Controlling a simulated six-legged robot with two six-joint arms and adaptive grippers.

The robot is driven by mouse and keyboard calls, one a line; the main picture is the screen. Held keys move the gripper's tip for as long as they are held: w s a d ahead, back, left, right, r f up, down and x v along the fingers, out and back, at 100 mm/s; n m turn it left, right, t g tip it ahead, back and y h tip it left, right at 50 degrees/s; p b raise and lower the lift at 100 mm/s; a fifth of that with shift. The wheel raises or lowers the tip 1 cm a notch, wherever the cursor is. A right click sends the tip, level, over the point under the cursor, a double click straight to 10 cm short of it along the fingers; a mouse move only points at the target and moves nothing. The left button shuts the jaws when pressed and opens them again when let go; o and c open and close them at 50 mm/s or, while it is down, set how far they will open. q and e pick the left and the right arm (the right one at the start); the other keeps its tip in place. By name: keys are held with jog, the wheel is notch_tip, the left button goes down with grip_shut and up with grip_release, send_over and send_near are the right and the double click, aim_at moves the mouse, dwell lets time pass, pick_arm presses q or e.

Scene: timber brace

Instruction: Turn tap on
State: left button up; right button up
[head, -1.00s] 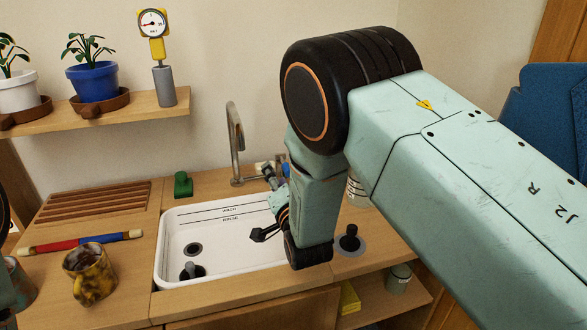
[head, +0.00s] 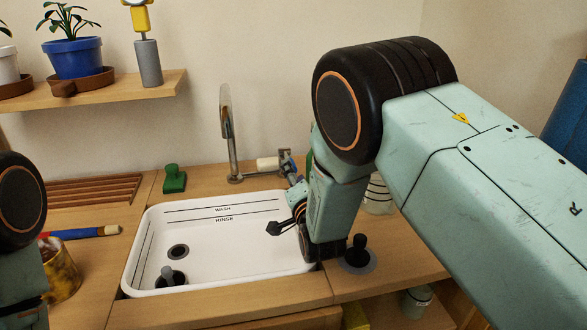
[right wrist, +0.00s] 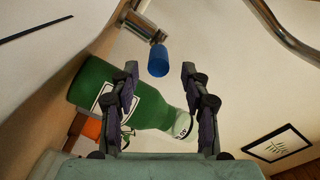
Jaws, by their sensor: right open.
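The metal tap (head: 232,140) rises behind the white sink (head: 215,255), with a pale cylinder (head: 267,164) low at its right side. In the right wrist view, a blue tap handle (right wrist: 158,60) hangs from the metal fitting (right wrist: 146,27). My right gripper (right wrist: 160,72) is open, with its two fingers on either side of the line to the blue handle. The handle appears at or just beyond the fingertips; I cannot tell whether they touch. In the head view, the right gripper (head: 287,162) is beside the tap, partly hidden by its wrist. My left gripper is out of view.
A green bottle (right wrist: 95,82) with a pale cap lies behind the right fingers in the wrist view. A green stopper-like block (head: 174,179) stands left of the tap. A black knob (head: 359,248) is right of the sink.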

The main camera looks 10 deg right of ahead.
jog(key=w, duration=0.3)
jog(key=shift+w+f+b, duration=0.25)
jog(key=shift+w+b, duration=0.1)
jog(key=shift+b, duration=0.05)
jog(key=shift+w+d, duration=0.1)
jog(key=shift+w, duration=0.1)
jog(key=shift+w+a+r, duration=0.1)
jog(key=shift+w+a, duration=0.1)
jog(key=shift+w, duration=0.15)
jog(key=shift+d, duration=0.1)
jog(key=shift+c, duration=0.2)
jog(key=shift+c, duration=0.8)
jog(key=c, duration=0.4)
grip_shut()
jog(key=shift+r, duration=0.1)
